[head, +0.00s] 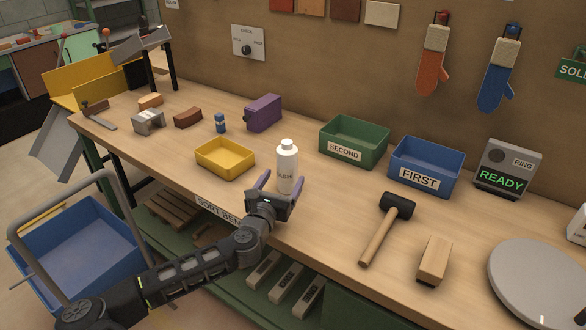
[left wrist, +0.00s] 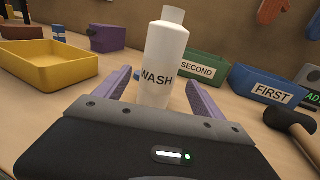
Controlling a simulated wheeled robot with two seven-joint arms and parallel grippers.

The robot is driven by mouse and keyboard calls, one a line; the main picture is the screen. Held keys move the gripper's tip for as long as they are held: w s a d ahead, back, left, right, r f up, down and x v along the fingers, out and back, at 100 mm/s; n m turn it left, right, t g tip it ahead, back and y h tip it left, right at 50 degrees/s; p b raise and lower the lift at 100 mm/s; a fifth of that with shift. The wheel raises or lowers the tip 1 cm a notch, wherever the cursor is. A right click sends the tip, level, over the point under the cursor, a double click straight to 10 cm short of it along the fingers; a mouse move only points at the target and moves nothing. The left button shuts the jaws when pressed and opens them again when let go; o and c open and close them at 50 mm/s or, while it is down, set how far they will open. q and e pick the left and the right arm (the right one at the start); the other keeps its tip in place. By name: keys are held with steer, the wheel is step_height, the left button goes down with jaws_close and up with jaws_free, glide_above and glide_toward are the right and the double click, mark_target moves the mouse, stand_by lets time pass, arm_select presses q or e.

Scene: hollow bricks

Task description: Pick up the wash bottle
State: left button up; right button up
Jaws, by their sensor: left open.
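The white wash bottle (head: 287,168) stands upright on the wooden bench, near its front edge. In the left wrist view the wash bottle (left wrist: 165,62) shows its WASH label, between and a little beyond the finger lines. My left gripper (head: 279,184) is open, with its two purple fingers pointing at the bottle, one on each side of its lower part. In the left wrist view the left gripper (left wrist: 156,88) has clear gaps between fingers and bottle. I cannot tell how deep the bottle sits between the fingers. My right gripper is not in view.
A yellow tray (head: 225,169) is left of the bottle. A green SECOND bin (head: 345,154) and blue FIRST bin (head: 416,180) stand behind to the right. A black-headed mallet (head: 380,234) lies to the right.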

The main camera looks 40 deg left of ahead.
mark_target(289, 165)
arm_select(q)
steer(key=shift+a, duration=0.2)
steer(key=shift+s+d+r, duration=0.15)
steer(key=shift+s+r, duration=0.1)
steer(key=shift+p+x, duration=0.3)
steer(key=shift+x, duration=1.1)
steer(key=shift+f, duration=0.1)
steer(key=p+x, duration=0.1)
steer(key=x, duration=0.3)
steer(key=shift+w+a, duration=0.2)
steer(key=shift+w, duration=0.4)
steer(key=shift+c, duration=0.2)
